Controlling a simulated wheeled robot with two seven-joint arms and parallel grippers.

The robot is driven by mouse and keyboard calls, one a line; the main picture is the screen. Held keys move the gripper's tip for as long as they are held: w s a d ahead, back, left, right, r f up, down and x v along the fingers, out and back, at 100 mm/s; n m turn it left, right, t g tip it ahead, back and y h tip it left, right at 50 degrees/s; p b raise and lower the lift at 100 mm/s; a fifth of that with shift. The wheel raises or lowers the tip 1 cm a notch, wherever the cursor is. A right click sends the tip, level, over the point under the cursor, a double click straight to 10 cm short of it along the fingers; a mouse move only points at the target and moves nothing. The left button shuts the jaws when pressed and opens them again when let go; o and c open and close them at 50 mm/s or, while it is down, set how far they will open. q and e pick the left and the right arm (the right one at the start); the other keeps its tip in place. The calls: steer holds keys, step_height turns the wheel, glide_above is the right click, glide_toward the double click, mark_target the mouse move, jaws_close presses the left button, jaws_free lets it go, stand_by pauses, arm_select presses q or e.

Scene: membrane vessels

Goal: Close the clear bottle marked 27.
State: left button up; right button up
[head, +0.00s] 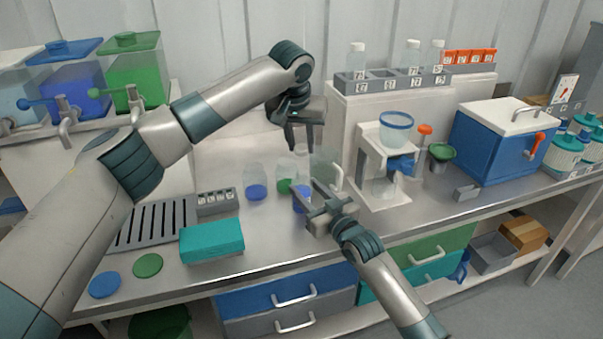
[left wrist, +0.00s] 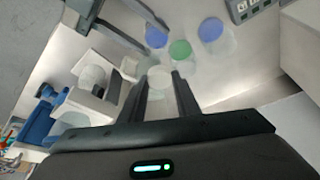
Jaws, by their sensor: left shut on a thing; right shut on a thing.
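My left gripper (head: 301,148) hangs above the bench, pointing down. In the left wrist view it is shut on a small round whitish thing (left wrist: 159,78), which looks like a cap. My right gripper (head: 309,188) is low over the bench, below the left one, and also shows in the left wrist view (left wrist: 146,22). It appears shut on a clear vessel with a blue bottom (head: 301,202). I cannot read a mark 27 on it. Clear bottles with white tops (head: 357,58) stand in a grey numbered rack (head: 385,83) at the back.
A clear vessel with blue (head: 256,191) and one with green (head: 285,185) stand close left of the right gripper. A clear jug (head: 325,162) is behind it. A white stand with a funnel (head: 396,124) is to the right. A teal block (head: 211,241) lies left.

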arm_select(q)
glide_above(302, 172)
steer(key=shift+s+a+f, duration=0.1)
steer(key=shift+s+f, duration=0.1)
steer(key=shift+f, duration=0.85)
steer(key=shift+s+a+f, duration=0.1)
steer(key=shift+s+f, duration=0.1)
steer(key=shift+f, duration=0.85)
steer(key=shift+f, duration=0.9)
steer(key=shift+f, duration=0.55)
